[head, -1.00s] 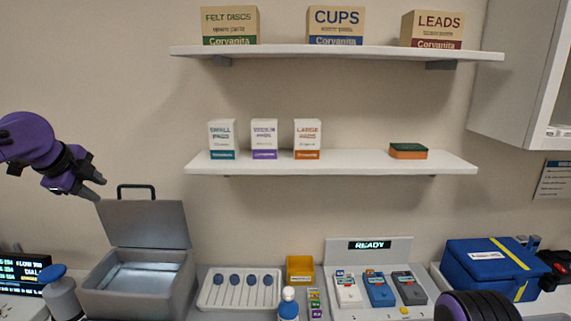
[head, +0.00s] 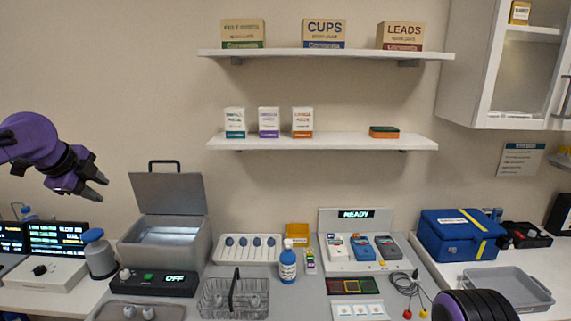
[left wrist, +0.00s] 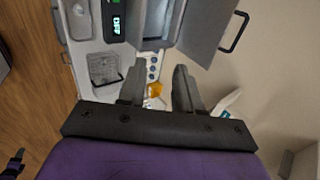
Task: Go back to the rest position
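My left gripper (head: 100,184) is purple and black and hangs in the air at the left of the head view. It is above and left of the grey box with its open lid (head: 170,193), touching nothing. In the left wrist view its two fingers (left wrist: 158,85) stand apart with nothing between them, so it is open and empty. A ribbed black and purple part of my right arm (head: 480,305) shows at the bottom right of the head view.
The counter holds the OFF device (head: 153,283), a wire basket (head: 233,300), a blue bottle (head: 288,265), the READY station (head: 355,238), a blue case (head: 460,237) and a grey tray (head: 507,288). Two wall shelves (head: 322,143) (head: 325,54) carry boxes. A cabinet (head: 465,65) hangs at the right.

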